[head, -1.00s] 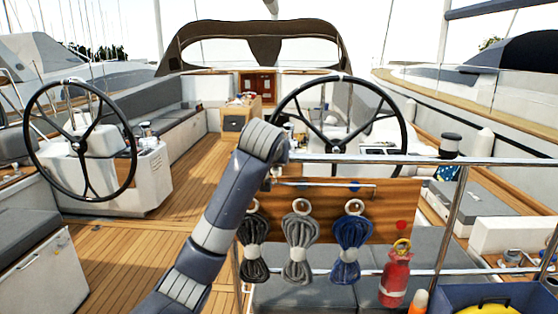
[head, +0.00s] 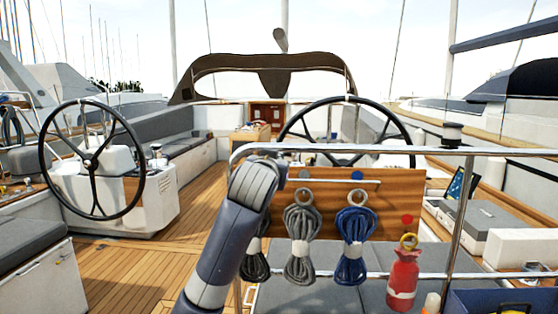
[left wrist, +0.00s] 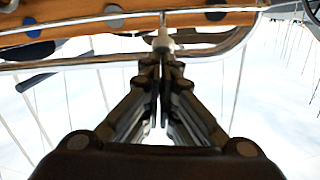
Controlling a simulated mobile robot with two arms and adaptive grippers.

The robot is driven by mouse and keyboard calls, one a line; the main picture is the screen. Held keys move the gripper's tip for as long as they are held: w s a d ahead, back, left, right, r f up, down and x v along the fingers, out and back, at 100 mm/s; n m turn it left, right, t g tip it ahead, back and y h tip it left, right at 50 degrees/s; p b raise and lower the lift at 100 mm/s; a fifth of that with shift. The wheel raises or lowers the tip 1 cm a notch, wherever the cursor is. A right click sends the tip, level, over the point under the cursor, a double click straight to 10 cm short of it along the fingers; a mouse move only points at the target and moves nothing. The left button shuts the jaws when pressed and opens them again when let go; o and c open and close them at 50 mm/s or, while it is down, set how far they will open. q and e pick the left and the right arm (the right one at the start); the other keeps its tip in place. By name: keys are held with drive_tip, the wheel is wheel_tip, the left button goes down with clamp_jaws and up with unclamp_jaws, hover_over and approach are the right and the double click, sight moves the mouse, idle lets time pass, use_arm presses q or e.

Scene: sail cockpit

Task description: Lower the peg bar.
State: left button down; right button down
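A brown wooden board (head: 390,190) hangs below the rail, with a thin metal bar (head: 335,181) across its upper part. I cannot tell which of these is the peg bar. A black coil, a grey coil (head: 300,247) and a blue coil (head: 353,245) hang in front of the board; my left arm partly covers the black one. In the head view my left gripper is hidden behind its own arm, near the bar's left end. In the left wrist view its fingers (left wrist: 162,62) are close together, with a pale stub (left wrist: 163,40) at their tips; whether they pinch it is unclear. My right gripper is out of view.
A chrome rail (head: 400,150) runs above the board, with a post (head: 458,220) at right. A red extinguisher-like item (head: 402,275) hangs at the right. A steering wheel (head: 410,135) stands behind the board. The teak deck (head: 150,255) at left is clear.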

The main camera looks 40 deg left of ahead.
use_arm(q)
drive_tip(key=s+d+f+t+y+b, duration=0.1)
drive_tip(key=s+d+f+t+b, duration=0.1)
drive_tip(key=f+b, duration=0.7)
drive_tip(key=shift+s+t, duration=0.3)
drive_tip(key=shift+s, duration=0.35)
drive_tip(key=v, duration=1.2)
drive_tip(key=shift+f, duration=0.2)
